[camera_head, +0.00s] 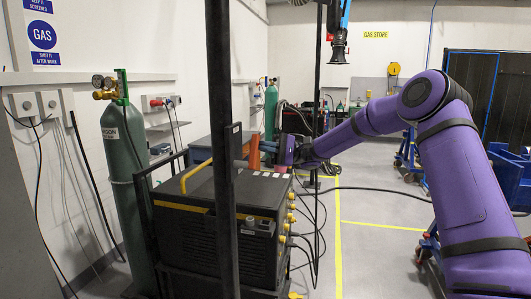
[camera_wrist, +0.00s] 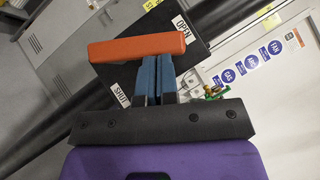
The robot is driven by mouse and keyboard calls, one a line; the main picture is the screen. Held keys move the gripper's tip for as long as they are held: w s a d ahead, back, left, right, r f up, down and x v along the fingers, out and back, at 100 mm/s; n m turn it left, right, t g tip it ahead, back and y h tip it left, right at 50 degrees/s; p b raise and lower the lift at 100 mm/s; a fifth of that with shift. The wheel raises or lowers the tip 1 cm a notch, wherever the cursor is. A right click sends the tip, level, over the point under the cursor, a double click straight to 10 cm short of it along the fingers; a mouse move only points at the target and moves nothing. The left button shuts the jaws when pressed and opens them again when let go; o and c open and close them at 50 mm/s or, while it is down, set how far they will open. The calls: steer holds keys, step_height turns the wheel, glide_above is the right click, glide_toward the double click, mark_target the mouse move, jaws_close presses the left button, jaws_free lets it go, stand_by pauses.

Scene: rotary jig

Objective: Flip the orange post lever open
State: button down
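The orange lever (camera_wrist: 137,47) is a bar lying across the picture in the wrist view, tilted slightly. It crosses in front of a black plate (camera_wrist: 120,75) with an OPEN label at upper right and a SHUT label at lower left. The bar's right end is nearer OPEN, its left end above SHUT. My gripper (camera_wrist: 157,62) has blue fingers side by side with only a thin gap. The bar hides their tips; whether they touch it is unclear. In the head view the orange lever (camera_head: 254,153) stands upright, just left of my gripper (camera_head: 274,148).
A dark post (camera_head: 224,200) stands in front of the black welding unit (camera_head: 215,235). A green gas cylinder (camera_head: 122,150) with gauges is at left. Hoses hang right of the unit. Floor (camera_head: 375,245) with yellow lines is clear between the unit and my arm.

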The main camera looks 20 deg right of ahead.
mark_target(258, 141)
steer(key=shift+s+a+r+n+h, duration=0.25)
steer(key=shift+s+r+n+h, duration=0.15)
steer(key=shift+n+h, duration=0.35)
steer(key=shift+s+a+r+n+h, duration=0.2)
steer(key=shift+s+r+n+h, duration=0.2)
steer(key=shift+n+h, duration=0.35)
steer(key=shift+s+a+r+n+h, duration=0.25)
steer(key=shift+s+r+n+h, duration=0.25)
steer(key=shift+n, duration=0.4)
steer(key=shift+w+f, duration=0.1)
steer(key=shift+f, duration=0.05)
